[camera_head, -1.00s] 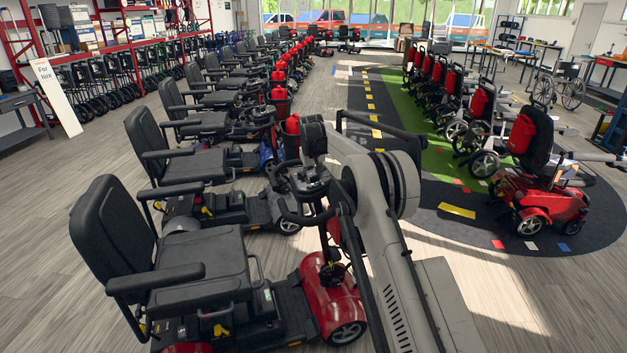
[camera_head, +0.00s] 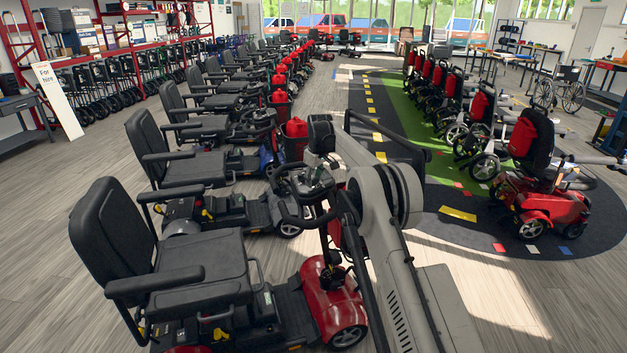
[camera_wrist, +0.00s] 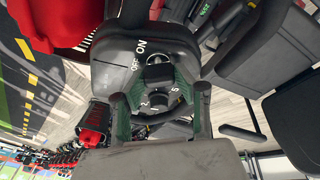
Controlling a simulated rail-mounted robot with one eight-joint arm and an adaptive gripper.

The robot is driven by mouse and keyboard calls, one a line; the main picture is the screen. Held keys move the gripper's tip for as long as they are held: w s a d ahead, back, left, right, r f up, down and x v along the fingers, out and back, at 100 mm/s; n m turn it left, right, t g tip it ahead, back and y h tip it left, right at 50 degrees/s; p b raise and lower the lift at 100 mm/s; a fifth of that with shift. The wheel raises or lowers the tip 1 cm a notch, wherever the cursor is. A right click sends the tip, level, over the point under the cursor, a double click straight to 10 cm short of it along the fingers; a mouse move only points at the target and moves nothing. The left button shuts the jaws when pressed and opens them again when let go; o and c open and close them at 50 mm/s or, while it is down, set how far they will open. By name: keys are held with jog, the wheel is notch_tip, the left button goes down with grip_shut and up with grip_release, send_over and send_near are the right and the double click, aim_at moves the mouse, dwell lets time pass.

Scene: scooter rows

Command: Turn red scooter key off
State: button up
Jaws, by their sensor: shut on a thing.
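The red scooter (camera_head: 333,303) stands nearest in the head view, with a black seat and a red front cowl. Its control console (camera_wrist: 135,85) fills the middle of the wrist view, with white OFF and ON marks. A dark round key switch (camera_wrist: 158,72) sits beside those marks. A numbered dial (camera_wrist: 158,99) sits just below it. My gripper (camera_wrist: 161,98) is at the console, one finger on each side of the dial area. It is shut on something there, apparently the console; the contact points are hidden. In the head view my arm partly covers the gripper.
A row of black-seated scooters (camera_head: 190,165) runs back behind the red one. Another red scooter (camera_head: 550,205) stands at right on the dark floor mat (camera_head: 430,225). Shelves (camera_head: 110,55) line the left wall. Bare floor lies at left and at lower right.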

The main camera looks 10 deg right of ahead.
jog(key=o, duration=1.1)
jog(key=v, duration=1.2)
jog(key=shift+s, duration=0.1)
